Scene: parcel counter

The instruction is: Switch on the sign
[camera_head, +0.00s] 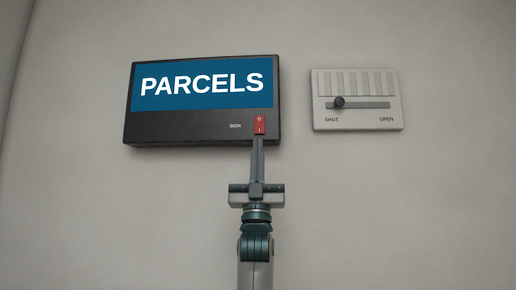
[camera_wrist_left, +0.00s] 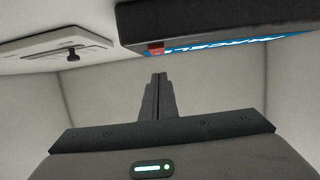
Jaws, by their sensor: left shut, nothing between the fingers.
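The sign (camera_head: 190,127) is a dark box on the wall with a blue panel that reads PARCELS. A red rocker switch (camera_head: 259,124) marked 0 and I sits at its lower right, beside a small label. My left gripper (camera_head: 258,142) is shut and empty, its fingertips at the lower edge of the switch. I cannot tell whether they touch it. In the left wrist view the shut fingers (camera_wrist_left: 159,78) point up below the sign (camera_wrist_left: 220,18), and the red switch (camera_wrist_left: 156,47) shows just above the tips. My right gripper is not in view.
A pale vent panel (camera_head: 355,84) hangs on the wall to the right of the sign. Its dark slider knob (camera_head: 339,102) stands at the SHUT end, with OPEN at the other end. The wall around both is bare.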

